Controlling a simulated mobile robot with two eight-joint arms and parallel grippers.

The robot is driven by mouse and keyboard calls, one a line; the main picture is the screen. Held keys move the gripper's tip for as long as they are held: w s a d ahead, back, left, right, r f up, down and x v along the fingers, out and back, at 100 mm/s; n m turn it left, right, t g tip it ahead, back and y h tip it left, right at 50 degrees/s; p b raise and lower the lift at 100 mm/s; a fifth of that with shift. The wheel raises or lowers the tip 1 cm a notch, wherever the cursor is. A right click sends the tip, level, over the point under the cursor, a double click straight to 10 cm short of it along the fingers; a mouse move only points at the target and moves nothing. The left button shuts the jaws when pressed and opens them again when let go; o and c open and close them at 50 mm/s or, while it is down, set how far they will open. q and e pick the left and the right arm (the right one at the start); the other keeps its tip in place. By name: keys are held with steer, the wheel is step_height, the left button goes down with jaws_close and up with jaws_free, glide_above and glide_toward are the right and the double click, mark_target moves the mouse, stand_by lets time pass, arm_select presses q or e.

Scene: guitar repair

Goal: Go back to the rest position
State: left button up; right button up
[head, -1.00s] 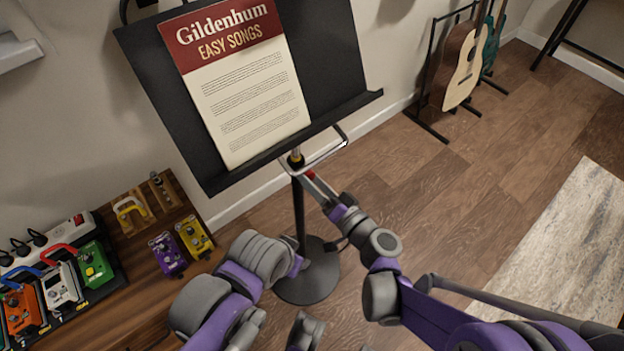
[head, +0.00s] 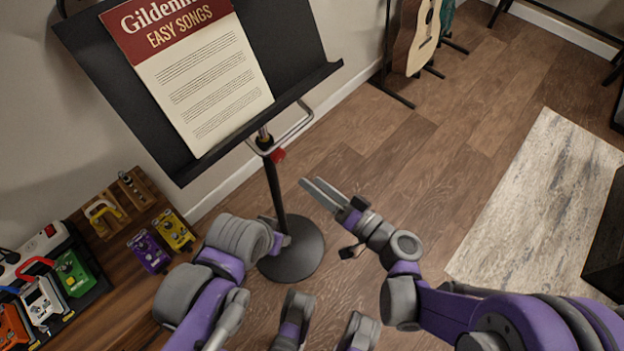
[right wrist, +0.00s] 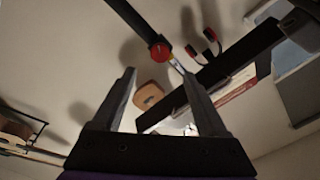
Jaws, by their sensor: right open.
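My right gripper (head: 322,194) is open and empty, in front of the music stand's pole and to its right, apart from it. Its two fingers also show spread in the right wrist view (right wrist: 165,95), with nothing between them in grip. My left arm (head: 222,260) is folded at the lower left of the head view. Its gripper cannot be made out.
A black music stand (head: 310,84) holds a song sheet (head: 205,85); its round base (head: 292,255) is on the floor. A wooden bench (head: 120,290) with pedals (head: 150,252) is at left. Guitars (head: 418,38) stand at the back. Floor at right is clear up to a rug (head: 530,205).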

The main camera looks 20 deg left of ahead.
stand_by(0.4)
steer(key=s+d+f+m+g+h, duration=0.15)
steer(key=s+d+h, duration=0.3)
steer(key=d, duration=0.55)
steer(key=s+d+f+m+h, duration=0.1)
steer(key=s+d+f+h, duration=0.15)
steer(key=d+h, duration=0.5)
steer(key=s+d+f+m+g+h, duration=0.1)
steer(key=s+d+h, duration=0.35)
steer(key=d, duration=0.65)
arm_select(q)
step_height(320, 180, up, 19)
steer(key=w+p, duration=0.2)
steer(key=p, duration=1.4)
steer(key=shift+t+p, duration=0.35)
steer(key=shift+t, duration=0.05)
arm_select(e)
step_height(320, 180, up, 19)
steer(key=w+d+t, duration=0.1)
steer(key=shift+d, duration=0.15)
arm_select(q)
steer(key=shift+s, duration=0.15)
